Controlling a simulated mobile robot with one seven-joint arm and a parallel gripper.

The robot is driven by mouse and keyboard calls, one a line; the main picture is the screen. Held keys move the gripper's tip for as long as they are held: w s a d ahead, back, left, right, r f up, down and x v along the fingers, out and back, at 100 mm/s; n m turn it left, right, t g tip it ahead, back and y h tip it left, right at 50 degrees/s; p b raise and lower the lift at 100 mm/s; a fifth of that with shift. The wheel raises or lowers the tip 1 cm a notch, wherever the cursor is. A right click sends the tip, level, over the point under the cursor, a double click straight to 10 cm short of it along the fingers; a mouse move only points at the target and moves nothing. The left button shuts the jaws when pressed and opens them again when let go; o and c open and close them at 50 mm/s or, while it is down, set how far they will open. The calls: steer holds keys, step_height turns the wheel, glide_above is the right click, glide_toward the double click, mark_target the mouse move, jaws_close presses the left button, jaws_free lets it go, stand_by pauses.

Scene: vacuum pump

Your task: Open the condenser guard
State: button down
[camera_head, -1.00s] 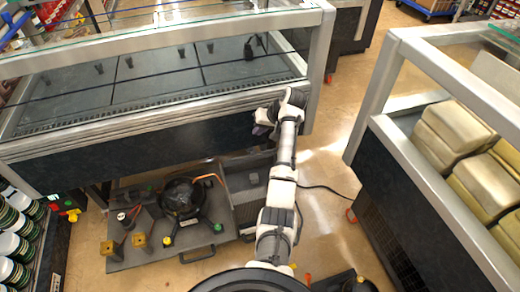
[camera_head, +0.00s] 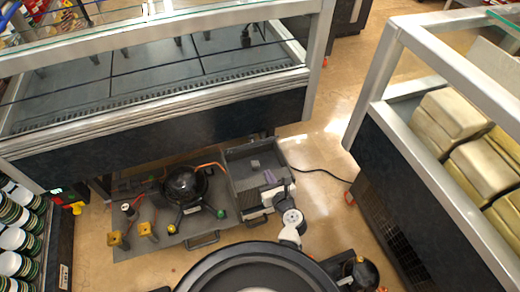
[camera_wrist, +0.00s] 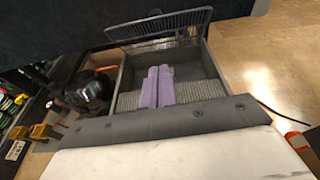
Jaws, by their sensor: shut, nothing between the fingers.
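My gripper, with two purple fingers, shows in the wrist view (camera_wrist: 158,88), shut and empty, its fingers side by side. In the head view my gripper (camera_head: 269,178) is over the grey open-topped tray on the floor. The long dark front panel (camera_head: 160,137) of the freezer case is behind the tray, apart from the fingers. In the wrist view a dark slatted grille (camera_wrist: 160,25) stands beyond the fingertips at the tray's far end. I cannot tell for sure which of these is the condenser guard.
The grey tray (camera_head: 234,177) holds a small grey piece. Left of it a vacuum pump (camera_head: 185,185) and brass fittings sit on a flat grey base plate (camera_head: 160,243). A black cable (camera_head: 325,171) runs right across the floor. A second case (camera_head: 435,190) bounds the right side.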

glide_toward(252, 137)
steer(key=shift+w+a+f, duration=0.5)
steer(key=shift+w+f, duration=1.35)
steer(key=shift+f, duration=0.1)
steer(key=shift+p, duration=0.45)
steer(key=shift+r, duration=0.15)
steer(key=w+r+p, duration=0.1)
steer(key=p, duration=0.2)
steer(key=r+g+p, duration=0.1)
steer(key=p, duration=0.3)
steer(key=shift+w+a+p, duration=0.3)
steer(key=shift+w, duration=0.1)
steer(key=shift+w+a+r+p, duration=0.1)
steer(key=shift+w+a+p, duration=0.2)
steer(key=shift+w, duration=0.45)
steer(key=shift+d+g, duration=0.1)
steer(key=shift+g, duration=0.2)
